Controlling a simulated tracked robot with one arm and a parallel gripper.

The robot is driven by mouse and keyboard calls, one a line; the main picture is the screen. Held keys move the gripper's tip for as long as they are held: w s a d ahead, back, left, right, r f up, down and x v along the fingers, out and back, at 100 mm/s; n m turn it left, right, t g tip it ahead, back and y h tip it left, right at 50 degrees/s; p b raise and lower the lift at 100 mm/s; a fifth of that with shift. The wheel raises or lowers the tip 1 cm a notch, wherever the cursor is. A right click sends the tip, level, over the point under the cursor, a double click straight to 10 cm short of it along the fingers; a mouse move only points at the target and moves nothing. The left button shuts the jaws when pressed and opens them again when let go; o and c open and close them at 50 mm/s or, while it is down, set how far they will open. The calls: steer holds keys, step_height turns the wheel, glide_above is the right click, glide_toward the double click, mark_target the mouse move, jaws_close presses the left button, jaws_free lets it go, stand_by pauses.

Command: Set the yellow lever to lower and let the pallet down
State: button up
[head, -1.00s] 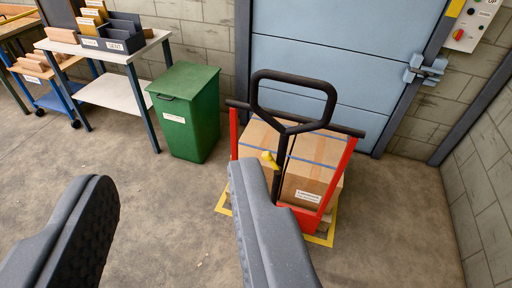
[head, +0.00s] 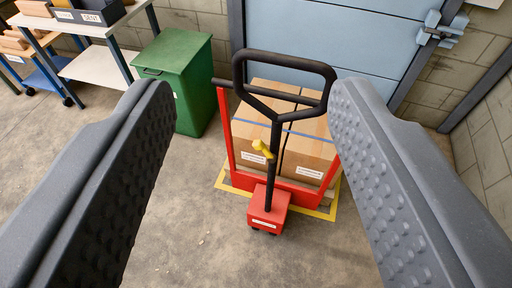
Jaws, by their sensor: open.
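The yellow lever (head: 262,148) sits on the black handle shaft of the red pallet truck (head: 268,208), below the looped handle (head: 284,60). Cardboard boxes (head: 312,146) with blue straps stand on the truck behind the shaft, inside a yellow floor outline (head: 328,212). The pallet under them is mostly hidden, so I cannot tell its height. My gripper (head: 244,98) is open and empty. Its two grey fingers frame the truck from left and right, and the lever shows between them, apart from both.
A green bin (head: 176,80) stands left of the truck. A white-topped table (head: 84,26) with trays is further left. A blue door (head: 300,62) with a latch (head: 440,30) is behind. The concrete floor in front is clear.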

mark_target(257, 148)
steer(key=w+a+f+b, duration=0.1)
steer(key=w+a+f, duration=0.3)
steer(key=w+f, duration=0.8)
steer(key=w+a+f+b, duration=0.1)
steer(key=w+a+f, duration=0.3)
steer(key=w+f, duration=0.9)
steer(key=d+f+n+t+h+b, duration=0.1)
steer(key=d+f+h, duration=0.15)
steer(key=f, duration=1.15)
steer(key=d+f+n+t+h+b, duration=0.1)
steer(key=d+f+h, duration=0.15)
steer(key=f, duration=1.25)
steer(key=shift+h, duration=0.3)
steer(key=b+x, duration=0.1)
steer(key=x, duration=1.1)
steer(key=shift+w+a+f, duration=0.1)
